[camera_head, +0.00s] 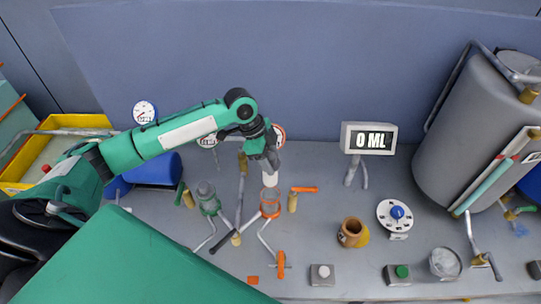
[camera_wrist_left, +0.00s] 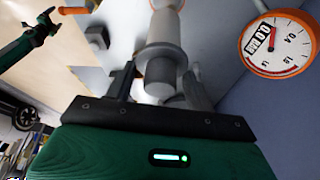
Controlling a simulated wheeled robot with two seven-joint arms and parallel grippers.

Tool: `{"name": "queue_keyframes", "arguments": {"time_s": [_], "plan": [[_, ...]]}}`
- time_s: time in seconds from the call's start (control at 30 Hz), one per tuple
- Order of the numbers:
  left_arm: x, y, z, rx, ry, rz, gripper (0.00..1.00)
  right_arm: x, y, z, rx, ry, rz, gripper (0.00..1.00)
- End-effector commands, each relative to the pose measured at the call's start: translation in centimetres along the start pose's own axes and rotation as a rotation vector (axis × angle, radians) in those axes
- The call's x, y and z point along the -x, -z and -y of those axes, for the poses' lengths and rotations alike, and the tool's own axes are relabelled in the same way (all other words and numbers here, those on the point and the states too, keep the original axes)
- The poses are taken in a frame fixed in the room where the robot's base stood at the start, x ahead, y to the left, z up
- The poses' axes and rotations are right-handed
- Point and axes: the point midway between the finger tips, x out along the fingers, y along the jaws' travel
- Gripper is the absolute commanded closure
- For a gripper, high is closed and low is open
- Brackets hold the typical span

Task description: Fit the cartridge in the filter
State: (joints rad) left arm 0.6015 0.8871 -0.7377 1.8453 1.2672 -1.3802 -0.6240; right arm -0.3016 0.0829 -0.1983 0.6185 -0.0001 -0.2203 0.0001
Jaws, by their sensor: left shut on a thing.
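My left gripper (camera_head: 266,160) reaches in from the left and points down, shut on a white cylindrical cartridge (camera_head: 270,178). In the left wrist view the cartridge (camera_wrist_left: 162,50) sits between the two dark fingers (camera_wrist_left: 160,88), with a wider collar around it. In the head view the cartridge appears just above an open filter bowl with an orange rim (camera_head: 270,204). I cannot tell whether its lower end is inside the rim or above it. A second filter bowl with a grey-green rim (camera_head: 208,200) stands to the left.
A display reading 0 ML (camera_head: 369,138) stands to the right. An orange-brown cup (camera_head: 352,233), a blue-knobbed dial (camera_head: 397,214) and a large grey tank (camera_head: 470,130) stand farther right. A yellow bin (camera_head: 75,123) is at left. Pipes and valve handles surround the filters.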

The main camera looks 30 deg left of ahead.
Motion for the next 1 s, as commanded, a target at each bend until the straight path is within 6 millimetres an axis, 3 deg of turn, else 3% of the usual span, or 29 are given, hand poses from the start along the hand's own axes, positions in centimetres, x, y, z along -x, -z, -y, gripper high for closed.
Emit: {"name": "queue_keyframes", "arguments": {"time_s": [0.53, 1.0], "plan": [[-4.7, -1.9, 0.0, 0.001, 0.000, -0.001, 0.86, -2.1, 0.1, 0.3, 0.000, 0.003, -0.005, 0.15], [-5.3, -2.2, 0.0, 0.000, 0.000, -0.001, 0.85, -2.3, 0.2, 0.6, 0.000, 0.006, -0.005, 0.15]]}}
